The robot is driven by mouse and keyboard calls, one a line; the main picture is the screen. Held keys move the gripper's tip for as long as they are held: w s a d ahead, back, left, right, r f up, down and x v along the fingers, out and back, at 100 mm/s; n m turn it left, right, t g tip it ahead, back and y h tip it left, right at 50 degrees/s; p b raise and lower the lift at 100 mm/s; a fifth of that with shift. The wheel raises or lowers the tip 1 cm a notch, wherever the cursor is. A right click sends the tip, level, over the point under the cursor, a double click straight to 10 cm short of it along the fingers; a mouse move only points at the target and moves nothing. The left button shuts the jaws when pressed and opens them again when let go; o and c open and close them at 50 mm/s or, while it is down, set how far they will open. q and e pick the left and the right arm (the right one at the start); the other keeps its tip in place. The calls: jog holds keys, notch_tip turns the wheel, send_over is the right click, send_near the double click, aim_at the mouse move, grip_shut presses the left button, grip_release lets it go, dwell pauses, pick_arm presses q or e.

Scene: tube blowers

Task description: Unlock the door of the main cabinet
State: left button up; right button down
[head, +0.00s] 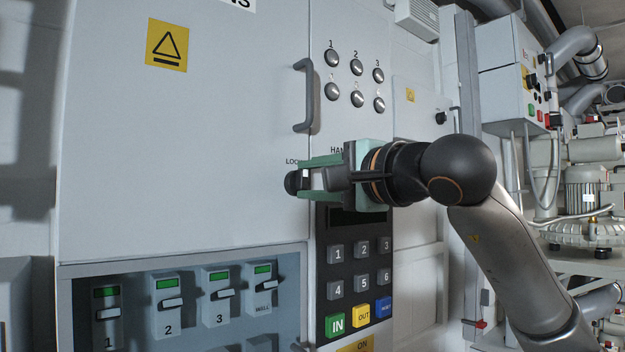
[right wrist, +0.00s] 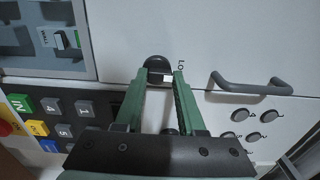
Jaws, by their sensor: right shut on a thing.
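The main cabinet door (head: 190,160) is a large light grey panel, flush with the frame around it. A dark round lock knob (head: 291,182) sits near its right edge under a partly hidden label starting "LOC". My right gripper (head: 303,178) comes in from the right with green fingers shut on the knob. In the right wrist view the dark knob (right wrist: 156,64) sits between the two fingertips, with a small white mark on it. A grey handle (head: 307,97) stands on the door above the knob. My left gripper is not in view.
A keypad (head: 352,270) with number and coloured keys is just below my right gripper. A recessed panel with several green-lit switches (head: 190,298) is at lower left. Several round buttons (head: 356,67) are at upper right of the handle. Pipes and machinery (head: 585,180) stand at the far right.

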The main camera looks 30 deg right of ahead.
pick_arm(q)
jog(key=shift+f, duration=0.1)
pick_arm(e)
jog(key=shift+m, duration=0.4)
jog(key=m, duration=0.3)
jog(key=shift+b, duration=0.4)
jog(key=m, duration=0.3)
jog(key=shift+d+f+m+b, duration=0.1)
jog(key=shift+m+b, duration=0.2)
jog(key=m, duration=0.5)
jog(key=shift+b, duration=0.4)
jog(key=m, duration=0.4)
jog(key=shift+d+f+b, duration=0.1)
jog(key=shift+b, duration=0.2)
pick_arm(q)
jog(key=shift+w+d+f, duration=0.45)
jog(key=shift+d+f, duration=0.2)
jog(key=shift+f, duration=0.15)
pick_arm(e)
jog(key=shift+m, duration=0.9)
